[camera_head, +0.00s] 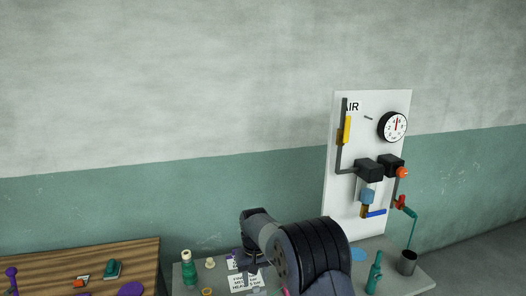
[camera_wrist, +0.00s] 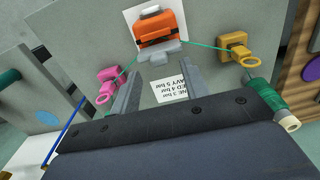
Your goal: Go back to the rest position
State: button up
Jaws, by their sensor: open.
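My gripper (camera_wrist: 160,85) is open, and its two grey fingers stand apart with nothing between them in the wrist view. Beyond the fingertips is an orange block (camera_wrist: 160,27) with a dark band and a grey piece below it. The fingers look apart from the block. In the head view my arm reaches over the grey table, and its end is low in the middle. My fingertips are hard to make out there.
A green cord runs by a pink eyelet (camera_wrist: 108,74) and a yellow eyelet (camera_wrist: 238,48). A green spool (camera_wrist: 266,95) lies right. A white panel (camera_head: 349,215) with a gauge (camera_head: 392,126) stands behind the table. A wooden table (camera_head: 75,258) is at left. The wall above is clear.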

aim_at(256, 286)
notch_tip(256, 286, down, 3)
jog(key=shift+f+p, duration=0.2)
jog(key=shift+p, duration=0.1)
jog(key=shift+s, duration=0.15)
jog(key=shift+w+r, duration=0.1)
jog(key=shift+w, duration=0.1)
